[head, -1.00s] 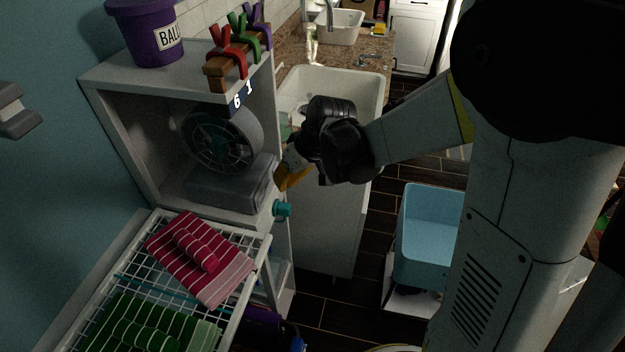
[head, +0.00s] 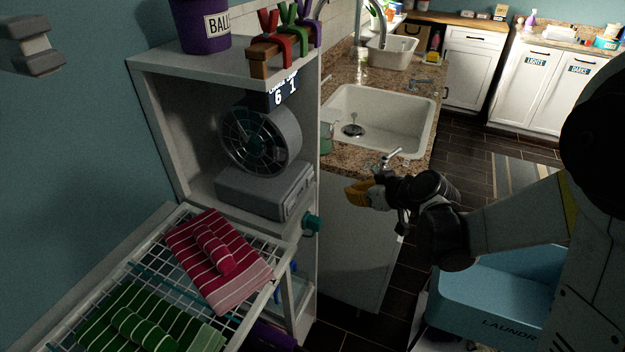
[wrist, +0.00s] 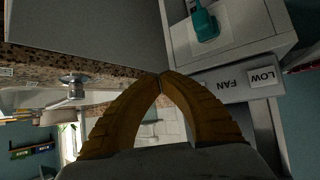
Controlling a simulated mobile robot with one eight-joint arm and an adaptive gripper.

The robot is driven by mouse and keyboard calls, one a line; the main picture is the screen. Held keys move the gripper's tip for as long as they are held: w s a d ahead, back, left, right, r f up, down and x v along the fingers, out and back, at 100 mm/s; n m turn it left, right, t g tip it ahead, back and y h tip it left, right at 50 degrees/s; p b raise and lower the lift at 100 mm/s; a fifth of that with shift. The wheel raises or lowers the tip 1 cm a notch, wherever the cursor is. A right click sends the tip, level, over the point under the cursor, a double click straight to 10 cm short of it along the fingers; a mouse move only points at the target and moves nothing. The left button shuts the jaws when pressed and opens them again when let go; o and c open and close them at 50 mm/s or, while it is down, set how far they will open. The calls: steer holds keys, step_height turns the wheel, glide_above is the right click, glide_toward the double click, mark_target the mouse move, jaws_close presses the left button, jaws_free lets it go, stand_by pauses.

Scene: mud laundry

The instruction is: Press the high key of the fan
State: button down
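The fan (head: 262,138) stands inside the white open shelf, with a round dark-grilled head on a grey box base (head: 265,188). A high key cannot be made out in either view. My gripper (head: 349,194) is to the right of the fan base, apart from it, in front of the white cabinet below the sink. In the wrist view its yellow-brown fingers (wrist: 160,78) meet at the tips with nothing between them.
A teal knob (head: 312,223) sticks out from the shelf's front edge, below the fan. A wire rack (head: 190,250) with red and green striped towels is in front. The sink (head: 385,115) lies behind my gripper. A blue laundry bin (head: 500,295) stands at right.

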mark_target(310, 179)
steer(key=w+a, duration=0.2)
steer(key=a, duration=0.5)
steer(key=shift+w+a, duration=0.25)
steer(key=shift+w, duration=0.1)
steer(key=shift+a, duration=0.15)
stand_by(1.1)
steer(key=shift+w+a, duration=0.15)
steer(key=shift+a, duration=0.1)
